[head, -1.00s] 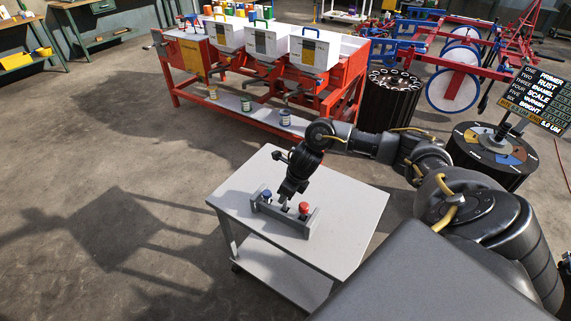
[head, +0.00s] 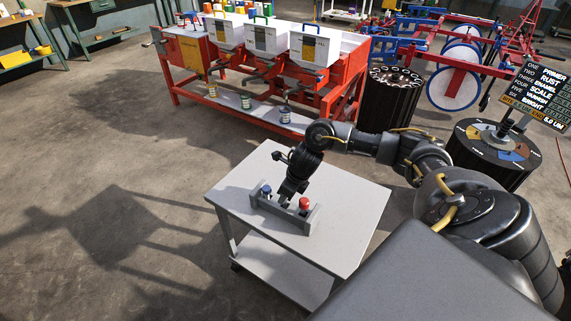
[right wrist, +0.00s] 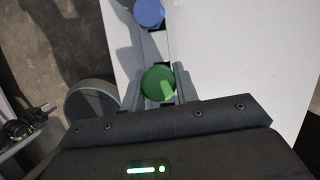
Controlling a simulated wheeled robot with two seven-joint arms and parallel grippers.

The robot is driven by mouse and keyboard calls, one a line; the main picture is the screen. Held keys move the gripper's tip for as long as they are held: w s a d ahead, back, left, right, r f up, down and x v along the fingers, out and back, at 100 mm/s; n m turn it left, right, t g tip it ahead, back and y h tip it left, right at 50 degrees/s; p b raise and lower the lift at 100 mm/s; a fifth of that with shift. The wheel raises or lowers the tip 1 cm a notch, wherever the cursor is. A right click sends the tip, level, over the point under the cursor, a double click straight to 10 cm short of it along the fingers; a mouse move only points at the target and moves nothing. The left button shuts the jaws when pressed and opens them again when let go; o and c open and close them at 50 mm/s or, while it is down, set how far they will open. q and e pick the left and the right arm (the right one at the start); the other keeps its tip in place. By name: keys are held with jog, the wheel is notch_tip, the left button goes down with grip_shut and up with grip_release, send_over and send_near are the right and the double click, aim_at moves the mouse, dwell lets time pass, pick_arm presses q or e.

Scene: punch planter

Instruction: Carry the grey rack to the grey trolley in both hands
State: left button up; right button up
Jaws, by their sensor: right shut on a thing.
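The grey rack (head: 272,213) rests on top of the grey trolley (head: 345,200) in the head view. A blue-topped piece (head: 266,190) stands near its left end and a red-topped piece (head: 304,203) near its right end. My right gripper (head: 288,199) points down at the middle of the rack, between these pieces. In the right wrist view a green-topped piece (right wrist: 158,83) sits between my fingers, which are shut on it; the blue-topped piece (right wrist: 149,12) is beyond it. The grip below the green top is hidden. My left gripper is not in view.
A red bench (head: 190,98) with white boxes stands behind the trolley. Dark round drums (head: 390,100) stand to the right, with a lettered sign (head: 540,95) above one. The trolley has a lower shelf (head: 285,270). The floor to the left is open.

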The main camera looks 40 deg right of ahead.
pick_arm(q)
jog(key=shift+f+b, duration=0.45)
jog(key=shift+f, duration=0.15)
pick_arm(e)
jog(key=shift+f, duration=0.55)
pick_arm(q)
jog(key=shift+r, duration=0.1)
pick_arm(e)
jog(key=o, duration=1.1)
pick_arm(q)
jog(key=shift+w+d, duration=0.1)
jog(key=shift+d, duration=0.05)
pick_arm(e)
jog(key=v, duration=1.1)
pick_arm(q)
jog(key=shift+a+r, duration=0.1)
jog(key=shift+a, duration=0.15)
